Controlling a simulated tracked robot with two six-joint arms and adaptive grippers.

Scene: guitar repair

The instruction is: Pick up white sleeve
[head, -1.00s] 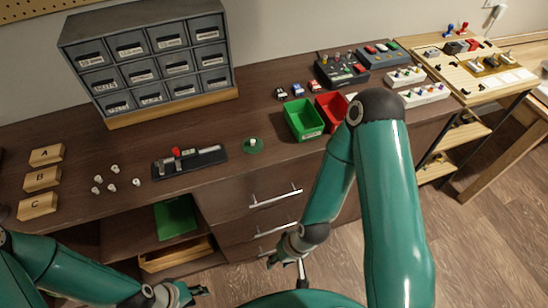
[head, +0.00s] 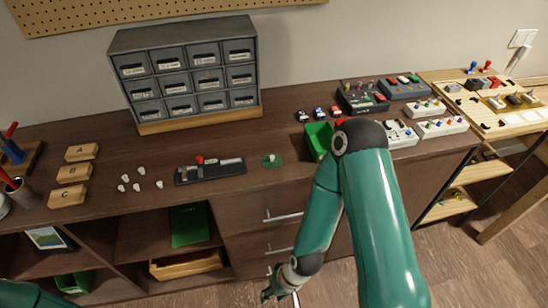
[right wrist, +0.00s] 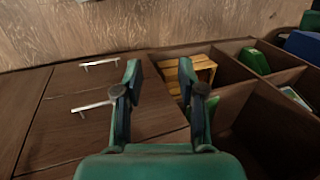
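Several small white pieces (head: 141,171) stand loosely on the left part of the brown desk. They look like sleeves, but are too small to tell apart. My right gripper (head: 279,296) hangs low in front of the desk drawers, below the desktop and away from the white pieces. In the right wrist view it is open and empty (right wrist: 160,78), facing the drawer fronts and a shelf opening. Of my left arm only a part shows at the bottom left; its gripper is out of view.
A grey drawer cabinet (head: 190,82) stands at the back of the desk. A black tool holder (head: 210,171) lies between the white pieces and the green pad. Wooden blocks A (head: 82,152), B and C are at the left. A green bin (head: 318,140) is partly behind my right arm.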

